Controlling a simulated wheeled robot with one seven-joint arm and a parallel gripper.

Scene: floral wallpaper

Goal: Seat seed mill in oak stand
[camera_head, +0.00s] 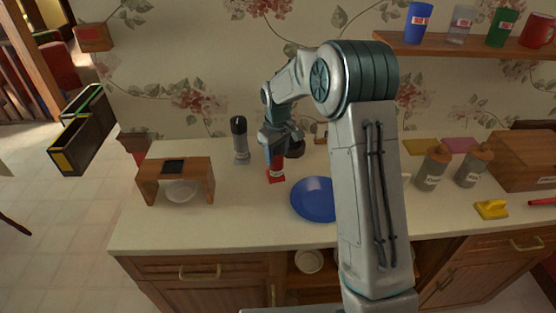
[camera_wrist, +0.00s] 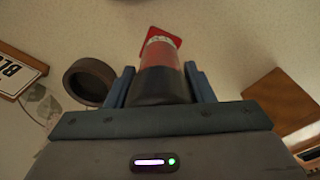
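A red cylinder with a dark top, seemingly a mill (camera_head: 276,163), is upright at a small red square on the counter. In the wrist view the mill (camera_wrist: 162,70) is between my gripper's (camera_wrist: 161,85) two blue fingers, which appear to touch both its sides. I cannot tell whether its base rests on the square. A second mill-like cylinder (camera_head: 240,148), grey with a black top, stands to the left. A wooden stand (camera_head: 146,186) with a dark square on its top is at the counter's left end.
A white bowl (camera_head: 181,192) is under the stand. A dark round dish (camera_wrist: 90,80) is close beside my gripper. A blue plate (camera_head: 312,198) lies to the right. Canisters (camera_head: 432,169) and a wooden box (camera_head: 520,162) are farther right. The counter before the stand is clear.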

